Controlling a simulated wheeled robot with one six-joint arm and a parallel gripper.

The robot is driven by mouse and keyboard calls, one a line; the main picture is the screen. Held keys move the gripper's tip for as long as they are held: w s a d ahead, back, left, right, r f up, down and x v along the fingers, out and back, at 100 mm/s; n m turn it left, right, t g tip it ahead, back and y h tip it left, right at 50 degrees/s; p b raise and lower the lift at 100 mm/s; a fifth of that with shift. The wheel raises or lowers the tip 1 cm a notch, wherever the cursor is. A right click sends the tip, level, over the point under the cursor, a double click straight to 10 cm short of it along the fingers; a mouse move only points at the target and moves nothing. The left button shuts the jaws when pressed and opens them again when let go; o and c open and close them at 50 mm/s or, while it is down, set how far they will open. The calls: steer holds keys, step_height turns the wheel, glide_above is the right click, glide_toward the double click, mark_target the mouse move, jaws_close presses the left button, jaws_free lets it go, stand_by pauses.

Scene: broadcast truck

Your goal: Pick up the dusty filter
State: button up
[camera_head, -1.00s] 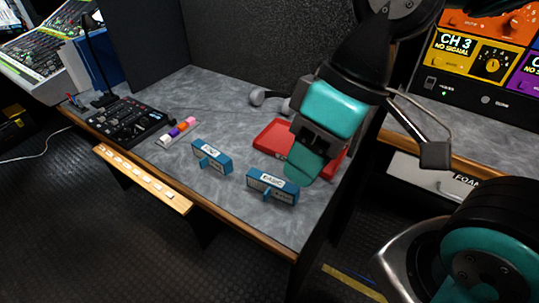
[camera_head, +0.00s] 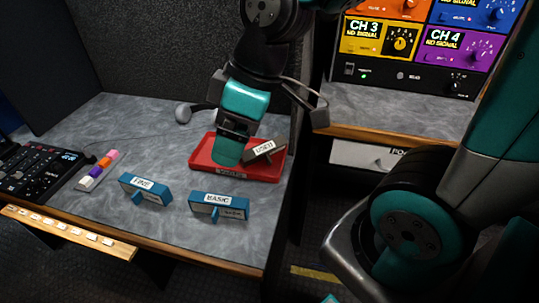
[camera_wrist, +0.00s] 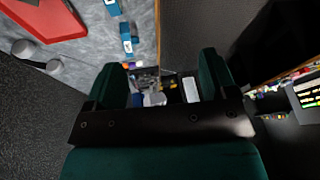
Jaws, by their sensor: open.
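A grey-brown filter labelled USED (camera_head: 264,151), which looks like the dusty filter, leans in the right part of a red tray (camera_head: 205,168) on the grey desk. My gripper (camera_head: 229,152) is open and empty, just left of this filter in the head view and overlapping the tray. How high it hangs over the tray is hard to tell. In the wrist view my gripper's two teal fingers (camera_wrist: 163,85) stand apart with nothing between them. Part of the red tray (camera_wrist: 45,18) shows at the top left there; the USED filter does not show.
Two blue-framed filters, FINE (camera_head: 145,190) and BASIC (camera_head: 219,206), stand in front of the tray. A grey headset-like object (camera_head: 190,115) lies behind it. A control panel (camera_head: 38,172) and coloured blocks (camera_head: 99,171) are at left. A dark wall rises behind the desk.

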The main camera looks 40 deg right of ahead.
steer(key=w+d+f+n+t+h+b, duration=0.1)
steer(key=w+d+f+n+t+b, duration=0.15)
steer(key=w+d+f, duration=0.55)
steer(key=n+h+b, duration=0.3)
steer(key=n+b, duration=0.1)
steer(key=n, duration=0.1)
glide_toward(267, 152)
steer(key=shift+t, duration=0.45)
steer(key=x, duration=0.2)
steer(key=b+x, duration=0.1)
steer(key=x, duration=0.2)
steer(key=shift+s+d+f+b, duration=0.2)
steer(key=shift+d+f+b, duration=0.1)
steer(key=shift+f, duration=0.15)
steer(key=shift+x, duration=2.95)
steer(key=shift+a, duration=0.15)
steer(key=c, duration=0.7)
steer(key=shift+o, duration=0.2)
steer(key=shift+r, duration=0.1)
